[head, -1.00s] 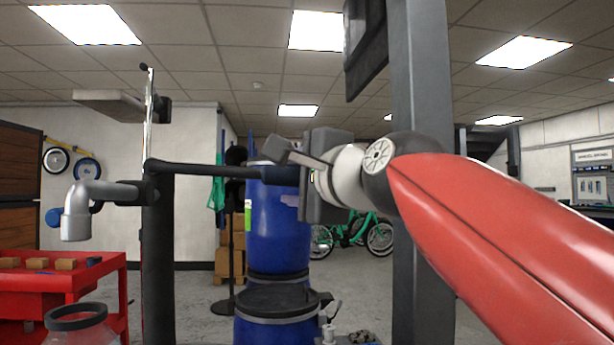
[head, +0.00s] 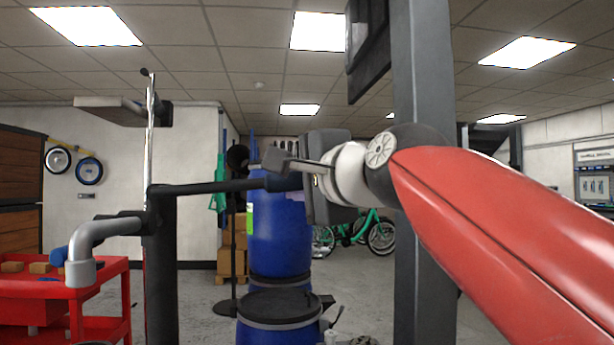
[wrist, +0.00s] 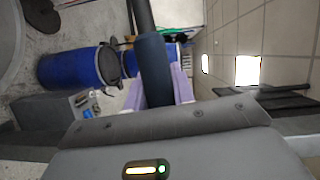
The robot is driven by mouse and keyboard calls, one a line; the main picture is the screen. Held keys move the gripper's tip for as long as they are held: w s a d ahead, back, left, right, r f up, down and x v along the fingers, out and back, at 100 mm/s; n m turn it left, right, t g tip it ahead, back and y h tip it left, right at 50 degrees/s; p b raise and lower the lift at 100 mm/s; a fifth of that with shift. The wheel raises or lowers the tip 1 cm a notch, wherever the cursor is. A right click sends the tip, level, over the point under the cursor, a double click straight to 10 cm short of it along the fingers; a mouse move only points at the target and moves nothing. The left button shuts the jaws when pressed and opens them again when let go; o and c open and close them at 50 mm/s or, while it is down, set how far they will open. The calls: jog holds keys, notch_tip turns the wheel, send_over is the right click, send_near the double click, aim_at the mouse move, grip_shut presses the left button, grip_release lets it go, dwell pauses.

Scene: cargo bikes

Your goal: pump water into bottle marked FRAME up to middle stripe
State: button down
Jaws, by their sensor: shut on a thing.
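A hand pump has a dark column (head: 160,265), a grey downturned spout (head: 81,272) on the left and a long dark handle (head: 215,186) reaching right. My gripper (head: 284,184) is shut on the handle's far end, and the handle slopes slightly up toward it. In the wrist view the purple fingers of my gripper (wrist: 160,88) sit on both sides of the handle's dark blue grip (wrist: 154,62). The bottle's label, stripes and water level are out of view.
Blue barrels (head: 278,240) stand behind the handle. A red cart (head: 110,300) with small blocks is at the left. A grey post (head: 418,230) rises behind my arm. A green bicycle (head: 365,235) stands farther back.

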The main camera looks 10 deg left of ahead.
jog(key=shift+r, duration=0.5)
jog(key=c, duration=1.2)
grip_release()
jog(key=shift+f, duration=0.1)
jog(key=shift+o, duration=0.2)
jog(key=b+v, duration=0.1)
jog(key=v, duration=0.6)
jog(key=shift+s+d, duration=0.2)
jog(key=shift+s, duration=0.15)
jog(key=shift+b, duration=0.35)
